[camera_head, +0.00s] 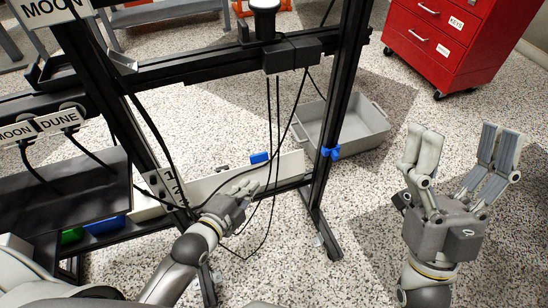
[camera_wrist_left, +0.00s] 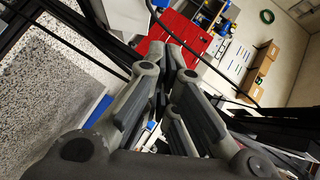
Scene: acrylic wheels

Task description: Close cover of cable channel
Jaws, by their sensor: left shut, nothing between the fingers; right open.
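A long white strip (camera_head: 286,165), which looks like the cable channel or its cover, runs along the low black rail of the frame. I cannot tell which part is the cover or whether it sits open. My left gripper (camera_head: 250,186) is shut and empty, right in front of the strip; I cannot tell whether it touches it. In the left wrist view its fingers (camera_wrist_left: 172,55) are together with nothing between them. My right gripper (camera_head: 462,148) is open and empty, raised over the floor at the right, away from the frame.
Dark cables hang from the black frame (camera_head: 340,100) past my left gripper. A blue piece (camera_head: 260,157) sits behind the strip, and a blue clip (camera_head: 330,152) is on the right post. A grey bin (camera_head: 366,135) and a red drawer cabinet (camera_head: 432,50) stand behind.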

